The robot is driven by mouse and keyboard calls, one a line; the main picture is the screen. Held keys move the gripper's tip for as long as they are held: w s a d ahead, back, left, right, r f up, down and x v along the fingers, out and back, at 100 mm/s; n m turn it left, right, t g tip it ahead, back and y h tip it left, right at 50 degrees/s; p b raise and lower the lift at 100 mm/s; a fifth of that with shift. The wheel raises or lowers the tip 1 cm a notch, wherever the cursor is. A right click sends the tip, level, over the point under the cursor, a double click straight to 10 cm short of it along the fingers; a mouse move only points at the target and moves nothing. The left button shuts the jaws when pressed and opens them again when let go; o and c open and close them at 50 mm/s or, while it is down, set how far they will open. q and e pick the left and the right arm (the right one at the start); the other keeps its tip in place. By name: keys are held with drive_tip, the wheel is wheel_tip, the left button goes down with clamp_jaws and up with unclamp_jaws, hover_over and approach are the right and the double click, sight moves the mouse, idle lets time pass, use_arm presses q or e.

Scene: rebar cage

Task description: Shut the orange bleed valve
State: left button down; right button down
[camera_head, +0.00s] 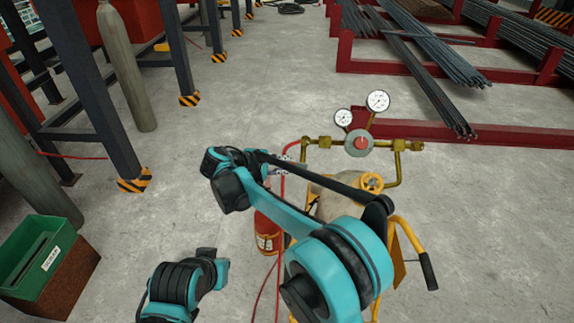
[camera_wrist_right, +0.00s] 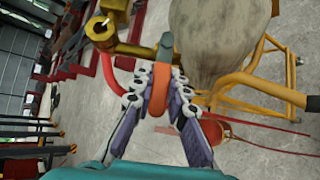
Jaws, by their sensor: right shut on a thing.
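The orange bleed valve handle (camera_wrist_right: 158,96) stands between the fingers of my right gripper (camera_wrist_right: 157,82) in the right wrist view, and the fingers are shut on it. Brass fittings (camera_wrist_right: 108,36) are just above. In the head view my right gripper (camera_head: 283,168) is at the left end of the brass manifold (camera_head: 322,142), low beside it. The orange handle is too small and covered to make out there. My left gripper is not in view; only part of my left arm shows at the bottom.
The manifold carries two gauges (camera_head: 377,101) and a round regulator (camera_head: 359,143), above a gas cylinder (camera_wrist_right: 215,45) on a yellow cart (camera_head: 411,235). A red extinguisher (camera_head: 266,233) stands close by. A red hose (camera_head: 284,196) hangs by the gripper. A green bin (camera_head: 38,255) is far left.

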drive_tip(key=c, duration=1.5)
unclamp_jaws()
drive_tip(key=v, duration=1.2)
drive_tip(key=shift+d, duration=0.1)
